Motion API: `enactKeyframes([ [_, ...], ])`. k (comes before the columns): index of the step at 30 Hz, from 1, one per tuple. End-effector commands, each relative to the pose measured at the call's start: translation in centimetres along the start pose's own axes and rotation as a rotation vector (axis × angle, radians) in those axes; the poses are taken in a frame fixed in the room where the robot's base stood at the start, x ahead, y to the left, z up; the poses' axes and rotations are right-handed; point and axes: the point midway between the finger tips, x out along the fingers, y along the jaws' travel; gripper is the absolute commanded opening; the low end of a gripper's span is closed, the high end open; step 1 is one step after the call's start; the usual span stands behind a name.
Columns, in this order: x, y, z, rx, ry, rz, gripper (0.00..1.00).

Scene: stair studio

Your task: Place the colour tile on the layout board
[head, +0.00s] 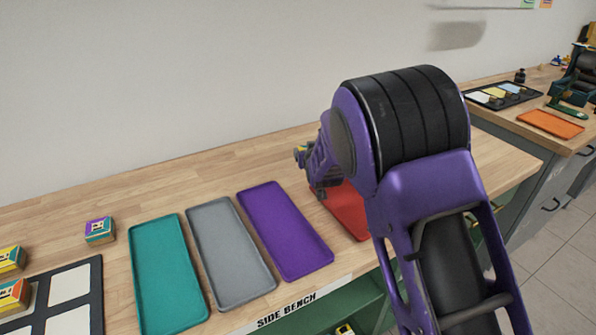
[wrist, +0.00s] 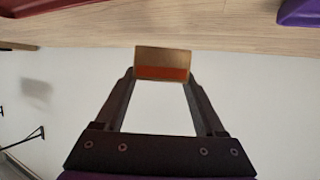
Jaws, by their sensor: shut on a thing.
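My gripper (wrist: 162,78) is shut on a small colour tile (wrist: 162,62), which shows a tan face with an orange-red band between the fingertips in the wrist view. The layout board (head: 97,292), dark with pale cells, lies at the lower left of the head view and is cut off by the frame. The gripper is well to the right of it.
Teal (head: 170,275), grey (head: 230,252), purple (head: 285,230) and red (head: 345,208) trays lie empty-looking on the wooden bench. One block (head: 100,231) stands behind the board; two more (head: 12,296) are at the left edge. Another bench with an orange tray (head: 550,123) stands at right.

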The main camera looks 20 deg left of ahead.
Motion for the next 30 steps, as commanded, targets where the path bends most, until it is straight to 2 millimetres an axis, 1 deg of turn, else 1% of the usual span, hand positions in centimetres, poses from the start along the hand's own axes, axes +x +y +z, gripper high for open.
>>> enactKeyframes([
  [4, 0.4, 0.0, 1.0, -0.001, 0.001, 0.0, 0.06],
  [10, 1.5, 0.0, 3.6, -0.001, -0.001, 0.0, 0.06],
  [18, 1.6, 0.0, 3.8, 0.0, 0.003, 0.0, 0.06],
  [22, 1.8, 0.0, 4.2, 0.001, 0.003, 0.0, 0.06],
  [23, 1.7, 0.0, 4.1, 0.001, 0.002, 0.0, 0.75],
  [24, 1.7, 0.0, 4.1, 0.001, 0.002, 0.0, 0.82],
  [27, 1.7, 0.0, 4.1, 0.001, 0.002, 0.0, 1.0],
  [30, 1.7, 0.0, 4.1, 0.0, 0.002, 0.0, 1.0],
])
